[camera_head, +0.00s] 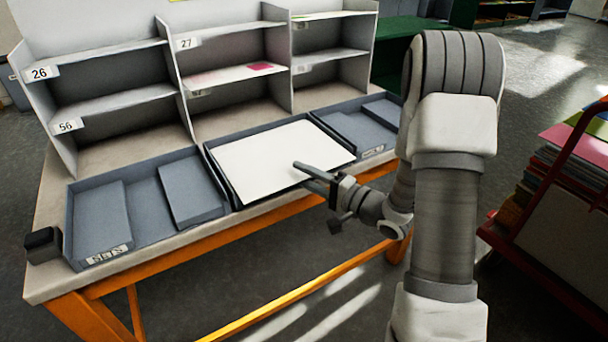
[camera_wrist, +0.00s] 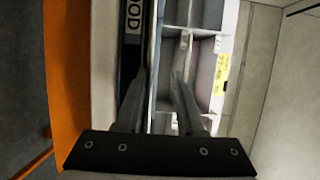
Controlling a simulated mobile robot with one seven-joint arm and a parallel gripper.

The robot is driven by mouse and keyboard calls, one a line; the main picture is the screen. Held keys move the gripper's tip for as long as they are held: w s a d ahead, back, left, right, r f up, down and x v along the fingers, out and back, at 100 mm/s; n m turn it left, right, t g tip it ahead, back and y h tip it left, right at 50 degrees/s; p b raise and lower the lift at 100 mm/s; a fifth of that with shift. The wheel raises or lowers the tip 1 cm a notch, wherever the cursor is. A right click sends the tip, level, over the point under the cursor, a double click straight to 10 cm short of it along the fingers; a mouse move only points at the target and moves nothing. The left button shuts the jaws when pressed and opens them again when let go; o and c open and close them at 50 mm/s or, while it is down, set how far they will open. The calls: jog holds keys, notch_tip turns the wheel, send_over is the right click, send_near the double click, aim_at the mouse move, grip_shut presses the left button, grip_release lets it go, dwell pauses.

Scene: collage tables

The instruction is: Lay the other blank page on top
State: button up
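A blank white page (camera_head: 280,158) lies over the middle tray (camera_head: 234,200) on the table, covering most of it. Whether it is one sheet or a stack, I cannot tell. My gripper (camera_head: 304,170) is at the page's front right part, with its fingers reaching left across the front edge. In the wrist view my gripper (camera_wrist: 160,76) shows two fingers apart, with a gap between the tips. A bright white strip, perhaps the page, shows behind that gap. No page is clearly pinched.
A grey shelf unit (camera_head: 185,75) with numbered labels stands behind the trays. A pink sheet (camera_head: 260,66) lies on one shelf. Side trays stand left (camera_head: 135,238) and right (camera_head: 345,127). A black block (camera_head: 43,245) sits at the table's left end. A red cart (camera_head: 540,225) holds stacked paper.

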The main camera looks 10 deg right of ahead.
jog(key=p+v, duration=0.3)
jog(key=v, duration=1.4)
jog(key=shift+s+p, duration=0.2)
jog(key=shift+p, duration=0.2)
